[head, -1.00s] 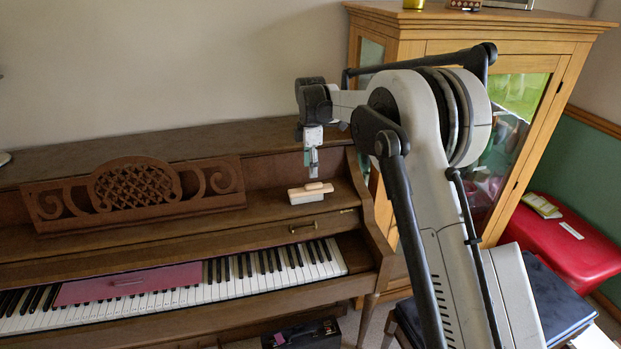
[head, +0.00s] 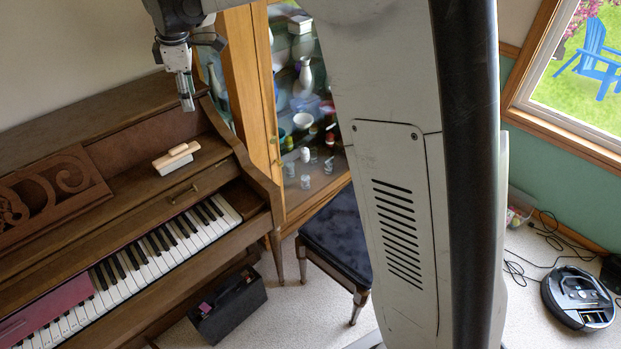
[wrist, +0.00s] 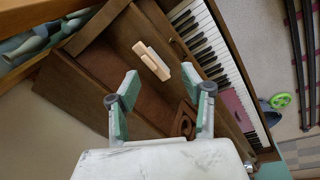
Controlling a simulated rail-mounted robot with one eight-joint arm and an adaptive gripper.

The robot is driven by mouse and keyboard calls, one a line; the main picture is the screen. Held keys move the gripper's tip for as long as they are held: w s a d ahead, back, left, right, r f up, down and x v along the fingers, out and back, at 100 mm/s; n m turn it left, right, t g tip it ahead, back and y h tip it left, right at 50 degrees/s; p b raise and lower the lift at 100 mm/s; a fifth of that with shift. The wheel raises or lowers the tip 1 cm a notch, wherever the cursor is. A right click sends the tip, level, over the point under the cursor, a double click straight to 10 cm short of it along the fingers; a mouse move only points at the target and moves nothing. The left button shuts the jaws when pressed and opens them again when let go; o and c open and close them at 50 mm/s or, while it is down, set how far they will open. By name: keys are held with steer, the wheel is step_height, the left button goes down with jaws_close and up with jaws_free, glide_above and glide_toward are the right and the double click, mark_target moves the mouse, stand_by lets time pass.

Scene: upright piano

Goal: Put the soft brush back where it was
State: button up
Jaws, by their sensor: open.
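The soft brush (head: 177,158), with a pale wooden back and whitish bristles, rests on the piano's wooden ledge above the keys, toward its right end. It also shows in the wrist view (wrist: 152,61), lying beyond my fingertips. My gripper (head: 187,104) is above and slightly to the right of the brush in the head view, apart from it. In the wrist view my gripper (wrist: 165,92) has its two green-and-grey fingers spread wide with nothing between them.
The piano (head: 130,110) has a carved music stand (head: 50,190) left of the brush. A pink cloth strip (head: 45,308) lies on the keys. A glass-front cabinet (head: 255,90) stands close on the right. A dark bench (head: 340,235) and a black box (head: 228,305) are below.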

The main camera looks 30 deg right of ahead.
steer(key=s+d+r+m+t, duration=0.1)
steer(key=s+d+r+m, duration=0.3)
steer(key=s, duration=0.6)
steer(key=s+d+r+m+t, duration=0.15)
steer(key=s+d+m, duration=0.3)
steer(key=s, duration=0.45)
steer(key=s+d+f+m+t, duration=0.1)
steer(key=s+d+f+m, duration=0.1)
steer(key=s, duration=0.7)
steer(key=s+d+f+m+t, duration=0.1)
steer(key=s+d+f+m, duration=0.2)
steer(key=s+f+m, duration=0.2)
steer(key=s+f, duration=0.1)
steer(key=s, duration=0.2)
steer(key=shift+s+d+t, duration=0.35)
steer(key=shift+s, duration=0.05)
